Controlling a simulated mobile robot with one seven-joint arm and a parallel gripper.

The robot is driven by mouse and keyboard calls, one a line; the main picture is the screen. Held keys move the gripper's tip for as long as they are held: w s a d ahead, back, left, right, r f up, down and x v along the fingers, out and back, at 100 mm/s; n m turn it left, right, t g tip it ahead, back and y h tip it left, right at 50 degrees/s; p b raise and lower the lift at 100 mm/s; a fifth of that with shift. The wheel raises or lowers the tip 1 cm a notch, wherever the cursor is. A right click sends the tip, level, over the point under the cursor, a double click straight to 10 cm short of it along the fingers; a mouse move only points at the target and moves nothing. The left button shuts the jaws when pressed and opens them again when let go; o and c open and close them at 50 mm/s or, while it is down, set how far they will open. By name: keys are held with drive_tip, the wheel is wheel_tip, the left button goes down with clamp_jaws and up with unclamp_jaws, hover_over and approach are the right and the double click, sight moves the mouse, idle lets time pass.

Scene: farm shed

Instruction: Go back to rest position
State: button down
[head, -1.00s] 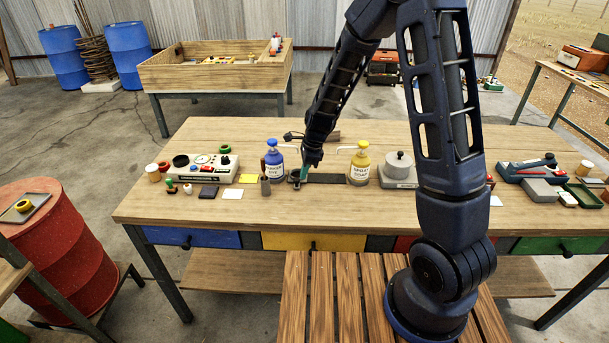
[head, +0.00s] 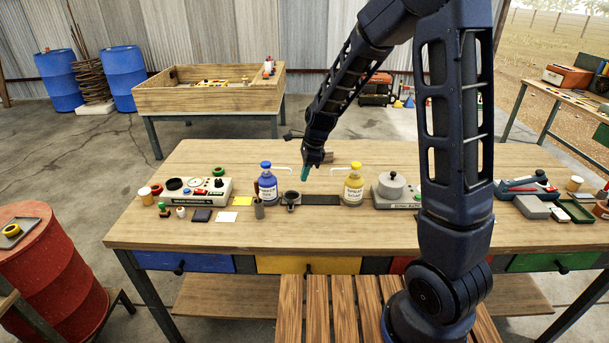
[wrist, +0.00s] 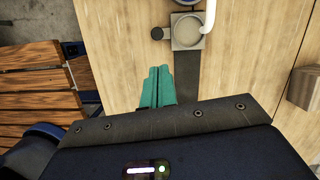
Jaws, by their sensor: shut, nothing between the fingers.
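My gripper (head: 306,172) is over the wooden workbench (head: 330,230), above and behind the dark strip (head: 321,199) between the blue bottle (head: 267,184) and the yellow bottle (head: 353,185). In the wrist view its green fingers (wrist: 156,87) lie together, shut, with nothing between them. The fingers point down and are clear of the bench top.
A control box (head: 199,190) and small loose items stand on the bench's left. A grey scale (head: 393,188) stands right of the yellow bottle. A red barrel (head: 50,262) is at the left, and a wooden crate table (head: 205,98) stands behind.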

drive_tip(key=shift+d+r, duration=0.1)
drive_tip(key=s+d+r+n+t, duration=0.1)
drive_tip(key=s+d+r+n, duration=0.25)
drive_tip(key=d+r, duration=0.45)
drive_tip(key=s+d+r+n+t, duration=0.1)
drive_tip(key=s+d+r+n, duration=0.2)
drive_tip(key=d+r+n, duration=0.35)
drive_tip(key=s+d+r+n+t+h, duration=0.1)
drive_tip(key=s+d+r+n, duration=0.2)
drive_tip(key=s+d, duration=0.4)
drive_tip(key=s+d+r+n+t+h, duration=0.1)
drive_tip(key=s+d+r+n+t, duration=0.1)
drive_tip(key=s+d, duration=0.5)
drive_tip(key=shift+d+r+n+h, duration=0.45)
drive_tip(key=shift+r+n, duration=0.15)
drive_tip(key=shift+r, duration=0.25)
drive_tip(key=c, duration=2.2)
unclamp_jaws()
drive_tip(key=shift+s, duration=0.1)
